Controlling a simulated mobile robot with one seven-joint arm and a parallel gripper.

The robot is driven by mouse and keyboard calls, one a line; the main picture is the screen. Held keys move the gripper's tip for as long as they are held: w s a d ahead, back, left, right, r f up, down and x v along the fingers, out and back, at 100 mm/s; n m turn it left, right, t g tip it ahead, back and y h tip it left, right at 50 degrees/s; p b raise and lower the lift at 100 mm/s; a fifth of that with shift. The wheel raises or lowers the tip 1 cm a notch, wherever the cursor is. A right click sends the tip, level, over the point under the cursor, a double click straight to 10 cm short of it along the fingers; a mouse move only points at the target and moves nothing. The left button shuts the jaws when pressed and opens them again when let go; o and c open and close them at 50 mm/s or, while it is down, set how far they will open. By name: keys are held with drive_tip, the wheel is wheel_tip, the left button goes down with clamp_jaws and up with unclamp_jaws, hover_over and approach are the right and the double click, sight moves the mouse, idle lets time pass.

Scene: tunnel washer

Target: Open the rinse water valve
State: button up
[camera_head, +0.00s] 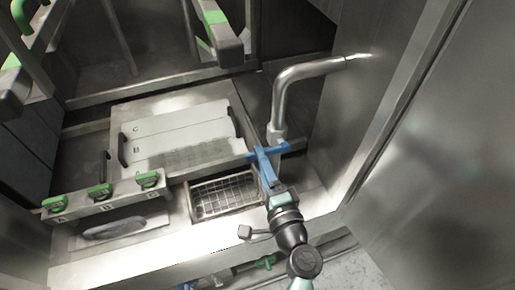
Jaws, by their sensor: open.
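A bent metal pipe (279,95) comes out of the right wall and runs down to a fitting at the right of the washer. A blue handle (266,152), which looks like the rinse water valve's, is at the foot of this pipe. My gripper (271,186) is open, just in front of the blue handle and at its near end. My wrist and gripper hide part of the handle and the valve body. I cannot tell whether the fingers touch the handle.
Several green-handled valves (100,192) with letters line a rail at the left. A white lidded panel (180,135) lies at the centre, with a wire basket (224,194) in front. A metal wall (440,150) stands close on the right. Another green handle (265,262) is low in front.

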drive_tip(key=shift+x, duration=1.25)
drive_tip(key=shift+c, duration=0.3)
clamp_jaws()
